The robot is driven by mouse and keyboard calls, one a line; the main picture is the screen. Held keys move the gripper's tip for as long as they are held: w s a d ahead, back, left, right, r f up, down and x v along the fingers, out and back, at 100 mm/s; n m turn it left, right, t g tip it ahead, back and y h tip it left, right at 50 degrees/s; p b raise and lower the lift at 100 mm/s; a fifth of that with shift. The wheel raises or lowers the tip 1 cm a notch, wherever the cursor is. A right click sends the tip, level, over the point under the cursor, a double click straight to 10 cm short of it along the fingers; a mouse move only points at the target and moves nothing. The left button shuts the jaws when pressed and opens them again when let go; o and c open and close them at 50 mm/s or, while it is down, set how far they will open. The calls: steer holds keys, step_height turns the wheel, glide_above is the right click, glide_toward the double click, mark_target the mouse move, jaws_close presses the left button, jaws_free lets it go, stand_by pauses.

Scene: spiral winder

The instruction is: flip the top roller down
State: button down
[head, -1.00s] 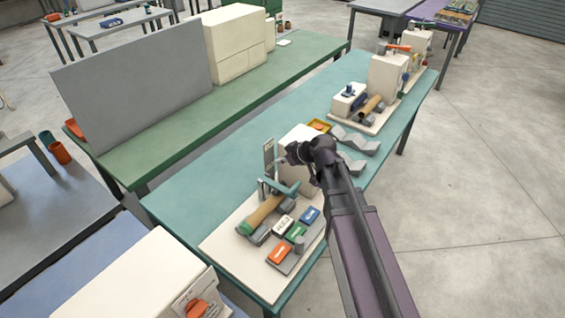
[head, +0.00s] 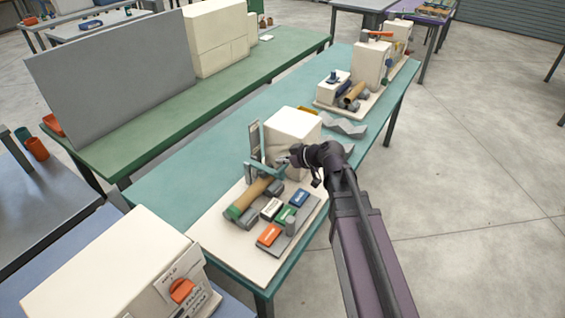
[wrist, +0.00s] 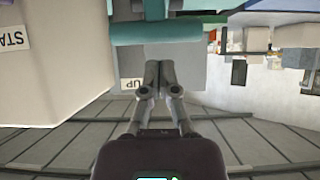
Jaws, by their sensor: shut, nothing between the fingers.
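The spiral winder stands on a cream base plate (head: 253,258) on the teal table. Its top roller appears as a teal bar (head: 262,171) held above the brown tube (head: 252,195). In the wrist view the teal bar (wrist: 185,29) crosses the top of the picture, with a teal arm behind it. My gripper (head: 288,160) is beside the bar's right end, in front of the cream housing (head: 294,128). In the wrist view my gripper (wrist: 160,68) is shut and empty, its tips just short of the bar. Whether they touch it is unclear. A label "UP" (wrist: 131,84) is left of the fingers.
Orange, green, white and blue control blocks (head: 269,235) sit in front of the tube. A grey upright post (head: 254,142) stands at the back. Grey zigzag pieces (head: 343,126) and a second machine (head: 371,63) lie farther along the table. Open floor is at right.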

steer(key=shift+s+d+f+b, duration=0.3)
steer(key=shift+f+b, duration=0.15)
steer(key=shift+f, duration=0.15)
steer(key=shift+s+d+f+b, duration=0.15)
steer(key=shift+s+f+b, duration=0.1)
steer(key=shift+f+b, duration=0.25)
steer(key=shift+d+f, duration=0.1)
steer(key=r+p, duration=0.1)
steer(key=a+r+p, duration=0.1)
steer(key=r, duration=0.1)
steer(key=w+r+p, duration=0.1)
steer(key=p, duration=0.1)
steer(key=shift+a+r, duration=0.15)
steer(key=shift+a, duration=0.05)
steer(key=shift+d+r, duration=0.15)
steer(key=s+d, duration=0.4)
steer(key=d, duration=0.4)
steer(key=shift+s, duration=0.4)
